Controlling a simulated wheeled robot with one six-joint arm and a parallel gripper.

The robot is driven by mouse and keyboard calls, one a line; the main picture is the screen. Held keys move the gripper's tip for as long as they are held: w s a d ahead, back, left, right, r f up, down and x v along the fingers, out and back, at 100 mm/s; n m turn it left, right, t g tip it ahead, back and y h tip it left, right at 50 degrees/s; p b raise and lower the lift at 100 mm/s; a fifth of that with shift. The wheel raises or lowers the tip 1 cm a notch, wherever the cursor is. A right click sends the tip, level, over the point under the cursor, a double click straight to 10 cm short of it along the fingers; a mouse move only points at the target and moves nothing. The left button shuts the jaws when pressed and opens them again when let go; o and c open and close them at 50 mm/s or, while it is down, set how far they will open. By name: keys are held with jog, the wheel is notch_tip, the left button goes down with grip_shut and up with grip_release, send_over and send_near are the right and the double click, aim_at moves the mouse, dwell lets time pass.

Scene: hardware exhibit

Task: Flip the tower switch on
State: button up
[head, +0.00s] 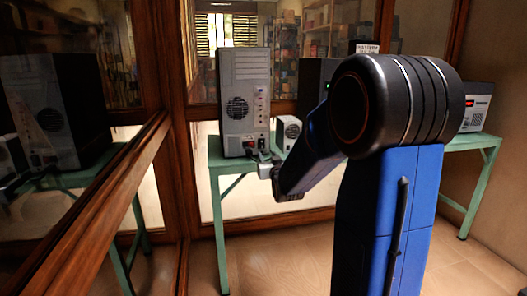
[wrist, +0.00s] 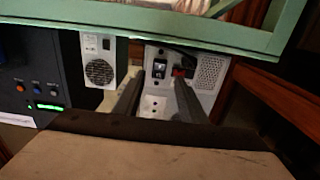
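The pale grey computer tower (head: 245,75) stands upright on the green table (head: 218,190), its rear panel with a round fan grille facing me. In the wrist view the scene looks upside down, and the tower's lower rear (wrist: 208,75) fills the middle. My gripper (head: 264,163) is in front of the tower's lower right. In the wrist view my gripper (wrist: 158,82) has its two fingers apart, with the switch showing between their tips. Contact cannot be told.
A small white box with a fan (head: 290,131) stands just right of the tower. A dark unit with buttons and a green light (wrist: 40,75) is beyond it. A device with a red light (head: 477,107) is at the far right. A wood-framed glass panel (head: 110,185) runs along the left.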

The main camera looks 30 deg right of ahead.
aim_at(262, 148)
jog(key=x, duration=0.8)
jog(key=shift+w, duration=0.2)
